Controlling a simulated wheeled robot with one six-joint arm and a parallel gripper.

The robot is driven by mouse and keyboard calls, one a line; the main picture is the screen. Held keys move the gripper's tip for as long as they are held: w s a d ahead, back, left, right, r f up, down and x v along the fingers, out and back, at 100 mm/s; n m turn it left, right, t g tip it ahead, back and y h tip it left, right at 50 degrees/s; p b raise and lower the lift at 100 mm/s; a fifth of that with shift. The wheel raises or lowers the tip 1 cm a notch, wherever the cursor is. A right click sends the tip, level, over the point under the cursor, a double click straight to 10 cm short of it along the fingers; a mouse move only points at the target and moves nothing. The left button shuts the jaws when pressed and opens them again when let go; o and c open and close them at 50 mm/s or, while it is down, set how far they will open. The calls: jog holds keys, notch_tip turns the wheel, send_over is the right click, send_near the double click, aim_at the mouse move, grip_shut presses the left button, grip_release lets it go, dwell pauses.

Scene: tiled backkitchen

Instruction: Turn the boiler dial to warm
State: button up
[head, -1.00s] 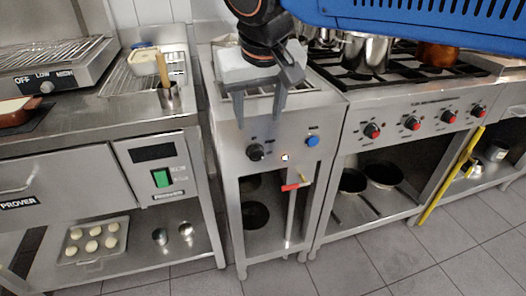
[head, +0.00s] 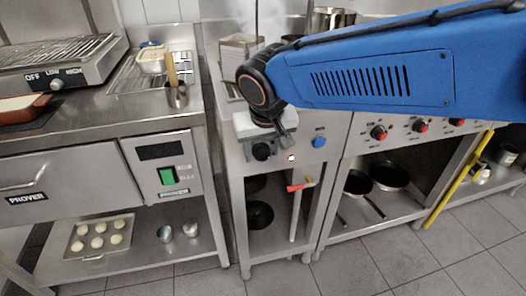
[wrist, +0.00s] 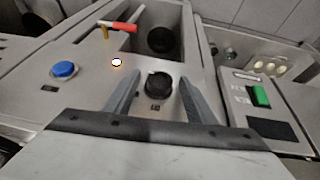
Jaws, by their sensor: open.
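The boiler dial is a round black knob (head: 261,151) on the front panel of the narrow steel unit (head: 232,172). My gripper (head: 274,150) is in front of that panel, right at the dial, and partly covers it in the head view. In the wrist view the dial (wrist: 159,87) shows between the two spread fingers, with a light mark on its edge. My gripper (wrist: 160,78) is open and empty, with a finger on each side of the dial. I cannot tell whether either finger touches it.
A blue knob (head: 319,142) and a lit indicator (head: 291,157) sit right of the dial. A red-handled tap (head: 300,186) is below. The stove (head: 400,150) stands right; a counter with a green switch (head: 167,176) stands left. Steam (head: 268,20) rises behind.

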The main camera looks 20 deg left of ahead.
jog(key=shift+w+f, duration=0.15)
jog(key=shift+f, duration=0.15)
jog(key=shift+c, duration=0.6)
jog(key=c, duration=0.9)
jog(key=shift+a, duration=0.15)
jog(key=shift+a+n+t+h, duration=0.15)
jog(key=shift+n+t+h, duration=0.15)
jog(key=shift+t+h, duration=0.35)
jog(key=h, duration=0.1)
jog(key=t+h, duration=0.1)
jog(key=h, duration=0.1)
jog(key=shift+s+a+f+n+t, duration=0.2)
jog(key=shift+s+a+n+t, duration=0.05)
jog(key=shift+s+n+t, duration=0.1)
jog(key=t+h, duration=0.1)
jog(key=n+t+h, duration=0.1)
jog(key=h, duration=0.1)
jog(key=t+h, duration=0.1)
jog(key=shift+a+f+t+h, duration=0.15)
jog(key=shift+f+t+h, duration=0.1)
jog(key=shift+f+t, duration=0.05)
jog(key=shift+n, duration=0.25)
